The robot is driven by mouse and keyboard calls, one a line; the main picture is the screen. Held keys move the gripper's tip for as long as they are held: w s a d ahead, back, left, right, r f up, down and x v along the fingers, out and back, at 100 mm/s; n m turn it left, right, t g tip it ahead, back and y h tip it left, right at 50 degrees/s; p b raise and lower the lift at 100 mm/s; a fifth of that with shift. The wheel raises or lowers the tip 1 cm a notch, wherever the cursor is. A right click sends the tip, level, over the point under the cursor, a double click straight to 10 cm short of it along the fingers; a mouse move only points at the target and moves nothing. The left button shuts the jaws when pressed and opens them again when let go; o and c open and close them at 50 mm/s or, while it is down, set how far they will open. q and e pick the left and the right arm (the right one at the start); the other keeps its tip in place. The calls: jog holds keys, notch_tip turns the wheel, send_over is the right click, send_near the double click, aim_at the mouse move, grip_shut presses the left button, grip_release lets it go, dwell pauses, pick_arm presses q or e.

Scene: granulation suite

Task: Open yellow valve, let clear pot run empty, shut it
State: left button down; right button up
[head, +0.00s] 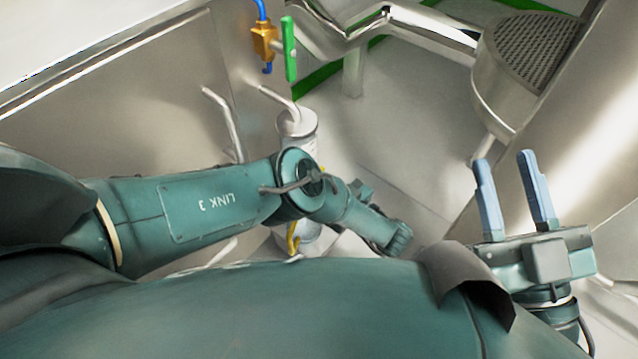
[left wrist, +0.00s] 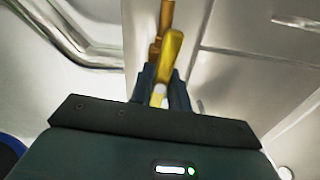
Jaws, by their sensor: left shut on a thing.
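In the left wrist view my left gripper (left wrist: 162,88) is shut on the yellow valve handle (left wrist: 172,48), which stands out between its blue-grey fingers. A brass-coloured part (left wrist: 165,15) shows just beyond the handle. In the head view my left arm hides the gripper and most of the valve; only a yellow piece (head: 293,238) shows below the arm. The upper part of the pale, cylindrical clear pot (head: 298,128) shows behind my arm; its liquid level cannot be made out. My right gripper (head: 506,165) is open and empty at the right.
A brass valve (head: 264,42) with a green handle (head: 290,50) and blue pipe sits on the steel wall above the pot. Bent steel pipes (head: 222,115) stand out from the wall. A steel vessel with a perforated plate (head: 530,50) is at the upper right.

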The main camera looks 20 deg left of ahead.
pick_arm(q)
jog(key=shift+a, duration=0.1)
dwell(0.3)
jog(key=c, duration=1.3)
grip_release()
